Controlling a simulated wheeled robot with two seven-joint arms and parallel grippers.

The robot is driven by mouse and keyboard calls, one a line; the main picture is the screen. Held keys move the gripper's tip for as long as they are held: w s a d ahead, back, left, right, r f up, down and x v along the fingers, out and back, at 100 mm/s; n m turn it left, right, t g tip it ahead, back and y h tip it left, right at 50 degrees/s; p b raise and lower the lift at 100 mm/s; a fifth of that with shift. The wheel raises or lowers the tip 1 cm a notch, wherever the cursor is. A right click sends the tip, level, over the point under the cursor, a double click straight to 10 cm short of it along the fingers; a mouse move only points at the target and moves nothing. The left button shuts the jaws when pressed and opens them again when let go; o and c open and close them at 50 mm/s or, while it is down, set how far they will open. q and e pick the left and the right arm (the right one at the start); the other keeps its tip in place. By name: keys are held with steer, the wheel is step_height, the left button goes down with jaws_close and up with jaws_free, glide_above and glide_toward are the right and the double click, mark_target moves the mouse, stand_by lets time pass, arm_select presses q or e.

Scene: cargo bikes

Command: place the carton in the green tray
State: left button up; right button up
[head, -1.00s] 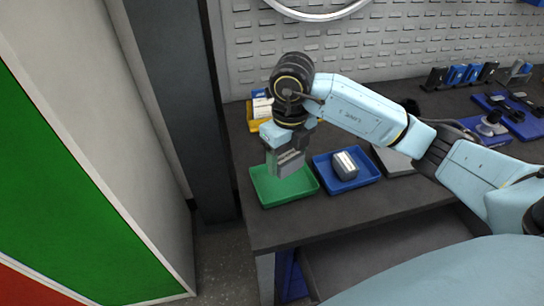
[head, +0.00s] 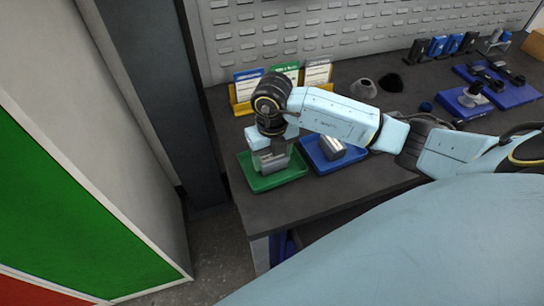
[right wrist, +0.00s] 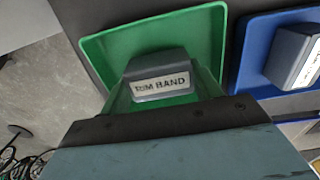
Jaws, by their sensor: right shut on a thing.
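The carton is a small grey box (right wrist: 157,72) with a white label, seen in the right wrist view between my right gripper's fingers. In the head view my right gripper (head: 271,163) is shut on it, pointing down over the green tray (head: 270,184). The carton is within the outline of the green tray, which also shows in the right wrist view (right wrist: 108,52). I cannot tell whether the carton touches the tray floor. The fingers partly hide the carton in the head view. My left gripper is out of view.
A blue tray (head: 316,163) stands just right of the green tray and holds another grey box (head: 332,147). A yellow holder (head: 241,107) with cards is behind. Blue trays with tools lie far right. The table's front edge is close to the green tray.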

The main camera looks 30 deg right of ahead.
mark_target(272, 156)
steer(key=shift+f, duration=0.35)
steer(key=o, duration=1)
step_height(272, 156, up, 12)
steer(key=shift+r, duration=0.15)
